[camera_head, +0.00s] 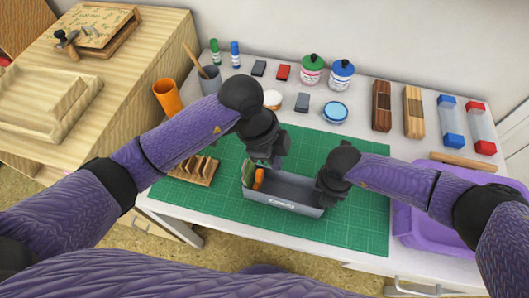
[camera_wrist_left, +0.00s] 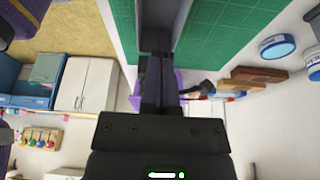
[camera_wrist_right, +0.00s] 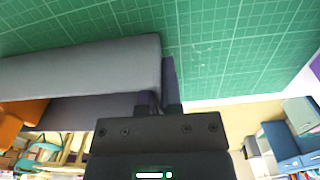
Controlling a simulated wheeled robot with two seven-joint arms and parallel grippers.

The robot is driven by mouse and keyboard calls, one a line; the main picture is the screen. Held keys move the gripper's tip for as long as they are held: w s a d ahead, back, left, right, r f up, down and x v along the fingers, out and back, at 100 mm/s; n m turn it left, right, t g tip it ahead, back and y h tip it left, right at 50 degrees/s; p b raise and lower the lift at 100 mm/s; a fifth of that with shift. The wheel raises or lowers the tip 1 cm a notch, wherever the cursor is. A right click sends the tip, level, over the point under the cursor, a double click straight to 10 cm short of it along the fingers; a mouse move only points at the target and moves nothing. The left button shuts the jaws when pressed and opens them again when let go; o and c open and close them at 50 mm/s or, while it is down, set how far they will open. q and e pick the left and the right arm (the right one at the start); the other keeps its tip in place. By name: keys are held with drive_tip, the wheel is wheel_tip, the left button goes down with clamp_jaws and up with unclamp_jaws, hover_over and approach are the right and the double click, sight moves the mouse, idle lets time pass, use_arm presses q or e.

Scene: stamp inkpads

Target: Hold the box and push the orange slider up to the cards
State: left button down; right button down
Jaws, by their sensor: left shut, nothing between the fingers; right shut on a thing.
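A grey box (camera_head: 285,202) stands on the green cutting mat in the head view. The orange slider (camera_head: 259,179) is inside its left part, close to the green cards (camera_head: 247,172) at the left end. My left gripper (camera_head: 270,163) is shut and empty, over the box near the slider. My right gripper (camera_head: 326,197) is shut on the box's right end. In the right wrist view the box wall (camera_wrist_right: 85,75) lies at the fingers (camera_wrist_right: 158,95), and part of the orange slider (camera_wrist_right: 22,118) shows. Whether the slider touches the cards is hard to tell.
The green mat (camera_head: 350,231) is clear around the box. A wooden rack (camera_head: 196,170) stands left of the box, a purple tray (camera_head: 430,233) at the right. Ink jars (camera_head: 341,74), stamps and bottles line the back of the table.

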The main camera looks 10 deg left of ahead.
sight(260, 173)
use_arm(q)
drive_tip(key=x, duration=0.7)
drive_tip(key=shift+s+d+f, duration=0.1)
drive_tip(key=shift+f, duration=0.2)
drive_tip(key=a, duration=0.3)
drive_tip(key=shift+w+r, duration=0.15)
drive_tip(key=shift+w, duration=0.05)
drive_tip(key=shift+w+a, duration=0.1)
drive_tip(key=shift+a, duration=0.45)
drive_tip(key=shift+w+a, duration=0.1)
drive_tip(key=shift+a, duration=0.9)
use_arm(e)
drive_tip(key=shift+d, duration=0.1)
use_arm(q)
drive_tip(key=shift+d, duration=0.1)
